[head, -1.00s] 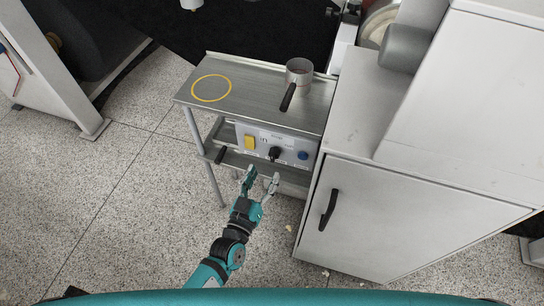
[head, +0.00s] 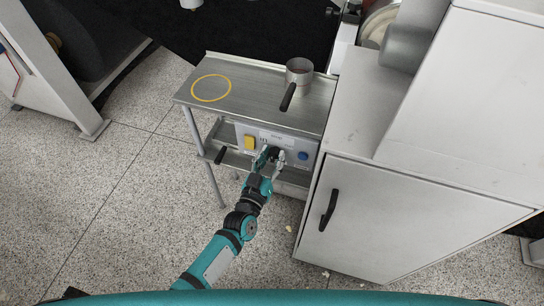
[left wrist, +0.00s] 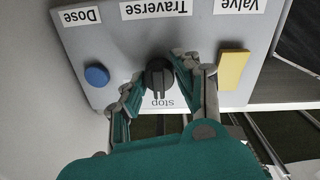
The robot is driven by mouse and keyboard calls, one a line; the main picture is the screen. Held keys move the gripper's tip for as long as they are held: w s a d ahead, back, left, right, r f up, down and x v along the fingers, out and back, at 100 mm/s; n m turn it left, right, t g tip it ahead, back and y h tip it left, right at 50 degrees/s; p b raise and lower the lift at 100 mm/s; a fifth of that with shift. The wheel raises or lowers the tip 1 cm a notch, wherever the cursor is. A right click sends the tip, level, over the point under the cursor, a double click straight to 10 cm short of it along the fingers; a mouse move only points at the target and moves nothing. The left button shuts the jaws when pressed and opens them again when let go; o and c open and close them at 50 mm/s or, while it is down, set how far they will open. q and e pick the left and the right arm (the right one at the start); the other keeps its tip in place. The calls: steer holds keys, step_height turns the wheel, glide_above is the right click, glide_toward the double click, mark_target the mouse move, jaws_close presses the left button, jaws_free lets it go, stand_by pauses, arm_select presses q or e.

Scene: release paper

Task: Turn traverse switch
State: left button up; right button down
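The traverse switch (left wrist: 159,78) is a black rotary knob on a grey control panel (head: 289,146). In the left wrist view it sits under the upside-down label "Traverse" (left wrist: 156,9), with a "stop" mark (left wrist: 161,103) on the other side. My left gripper (head: 270,153) is at the panel. In the head view the fingers partly hide the knob. My right gripper is not in view.
A yellow switch (left wrist: 234,70) labelled Valve and a blue button (left wrist: 97,75) labelled Dose flank the knob. A metal shelf (head: 250,84) with a handled cup (head: 299,72) is above the panel. A white cabinet (head: 393,220) stands close on the right.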

arm_select(q)
jaws_close()
steer(key=shift+r+m+p, duration=0.15)
steer(key=shift+m+p, duration=0.6)
steer(key=shift+m, duration=0.25)
steer(key=m+p, duration=0.1)
steer(key=m, duration=0.1)
steer(key=shift+m, duration=0.3)
steer(key=m+p, duration=0.1)
steer(key=m, duration=0.2)
steer(key=shift+m, duration=1.2)
